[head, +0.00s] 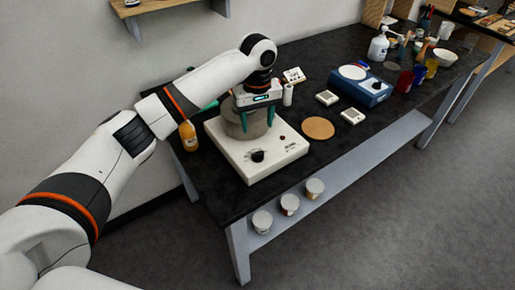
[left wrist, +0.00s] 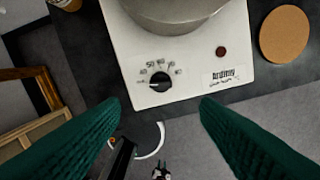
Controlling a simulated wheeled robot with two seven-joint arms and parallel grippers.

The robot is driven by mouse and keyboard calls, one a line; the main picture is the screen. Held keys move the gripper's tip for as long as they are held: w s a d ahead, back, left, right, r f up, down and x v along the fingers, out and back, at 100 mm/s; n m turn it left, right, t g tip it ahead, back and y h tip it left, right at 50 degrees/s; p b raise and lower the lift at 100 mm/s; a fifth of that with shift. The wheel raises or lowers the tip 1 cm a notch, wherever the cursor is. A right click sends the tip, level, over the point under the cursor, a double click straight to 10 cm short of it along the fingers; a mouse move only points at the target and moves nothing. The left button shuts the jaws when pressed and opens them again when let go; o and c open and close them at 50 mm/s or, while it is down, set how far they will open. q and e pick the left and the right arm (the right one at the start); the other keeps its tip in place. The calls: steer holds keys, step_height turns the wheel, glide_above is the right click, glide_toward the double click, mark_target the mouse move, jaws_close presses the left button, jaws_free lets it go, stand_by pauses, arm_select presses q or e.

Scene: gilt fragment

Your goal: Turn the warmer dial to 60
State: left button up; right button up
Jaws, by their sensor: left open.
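The white warmer (head: 223,152) sits on the dark bench with a grey metal pot (head: 232,128) on top. Its black dial (head: 258,156) is on the front part of the top face. In the left wrist view the dial (left wrist: 160,82) has printed numbers around its upper side, too small to read surely. A pale mark shows on the dial's left side. My left gripper (head: 257,118) is open and empty, with green fingers pointing down by the pot, above the warmer. In the left wrist view the dial lies between the fingertips' lines, clear of both. My right gripper is out of view.
A round cork mat (head: 318,128) lies right of the warmer. An orange bottle (head: 188,136) stands at its left. A blue device (head: 362,90), small white boxes and several bottles are further along the bench. Jars stand on the shelf below.

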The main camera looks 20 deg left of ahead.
mark_target(258, 152)
arm_select(q)
step_height(258, 152, down, 11)
steer(key=shift+f+p, duration=0.15)
steer(key=shift+p, duration=0.85)
steer(key=c, duration=1)
